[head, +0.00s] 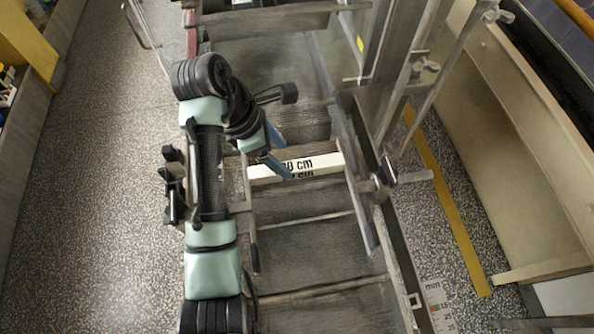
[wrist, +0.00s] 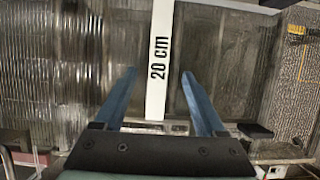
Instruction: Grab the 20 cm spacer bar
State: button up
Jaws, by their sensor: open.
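The 20 cm spacer bar (head: 330,161) is white with black "20 cm" lettering. It lies crosswise over the dark mesh belt (head: 305,245) in the head view. My gripper (head: 288,163) is open, its blue fingers pointing down at the bar and hiding part of it and its lettering. In the wrist view the bar (wrist: 158,45) runs lengthwise between the two open fingers (wrist: 159,73), with a gap on each side. I cannot tell whether the fingertips are above the bar or down at its sides.
Metal side rails (head: 345,150) and an upright frame with clamps (head: 408,75) stand close on the right of the belt. A small card marked "mm" (head: 437,303) is at lower right. Speckled floor (head: 100,190) at left is clear.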

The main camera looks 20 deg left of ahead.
aim_at(295, 166)
jog(key=p+x, duration=0.1)
jog(key=x, duration=0.4)
jog(key=shift+w+d+f, duration=0.2)
jog(key=shift+w+d, duration=0.05)
grip_shut()
